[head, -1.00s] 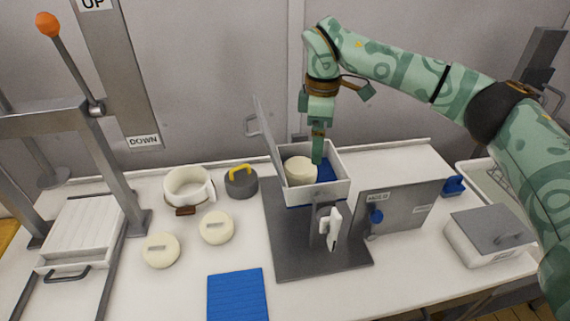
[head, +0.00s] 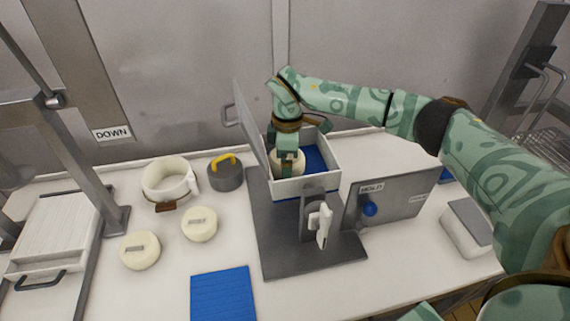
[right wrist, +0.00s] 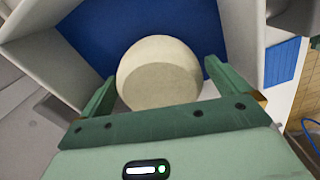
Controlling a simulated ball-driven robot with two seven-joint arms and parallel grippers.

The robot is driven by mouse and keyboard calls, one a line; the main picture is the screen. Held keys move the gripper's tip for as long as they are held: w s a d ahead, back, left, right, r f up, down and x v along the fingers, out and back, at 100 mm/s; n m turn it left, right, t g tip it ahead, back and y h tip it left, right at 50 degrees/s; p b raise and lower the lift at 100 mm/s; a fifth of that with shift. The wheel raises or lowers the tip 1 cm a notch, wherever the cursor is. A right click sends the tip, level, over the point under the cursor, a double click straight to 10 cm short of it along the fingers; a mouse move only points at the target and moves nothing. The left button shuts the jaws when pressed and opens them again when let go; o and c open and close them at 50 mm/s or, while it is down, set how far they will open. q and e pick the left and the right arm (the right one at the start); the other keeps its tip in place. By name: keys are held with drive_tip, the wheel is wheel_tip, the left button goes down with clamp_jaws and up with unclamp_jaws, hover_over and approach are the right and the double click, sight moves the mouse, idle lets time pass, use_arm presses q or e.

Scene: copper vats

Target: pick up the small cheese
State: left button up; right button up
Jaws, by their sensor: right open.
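A pale round cheese (head: 284,157) sits in the open white box (head: 322,174) on the grey stand, on a blue floor. In the right wrist view the cheese (right wrist: 158,75) lies between the two green fingers of my right gripper (right wrist: 160,78). The fingers are spread, one on each side, and I cannot tell whether either touches it. In the head view my right gripper (head: 290,160) is down inside the box and partly covers the cheese. Two other pale cheeses with grey labels, one front left (head: 140,250) and one beside it (head: 199,224), lie on the table. My left gripper is not in view.
The box's raised lid (head: 255,125) stands on its left. A white ring mould (head: 168,182) and a grey weight with a yellow handle (head: 226,176) are further left. A blue mat (head: 222,295) lies in front. A grey panel (head: 395,200) stands right of the box.

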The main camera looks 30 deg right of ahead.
drive_tip(key=shift+r, duration=0.1)
drive_tip(key=shift+d, duration=0.15)
drive_tip(key=c, duration=1)
drive_tip(key=shift+c, duration=0.7)
drive_tip(key=shift+r, duration=0.1)
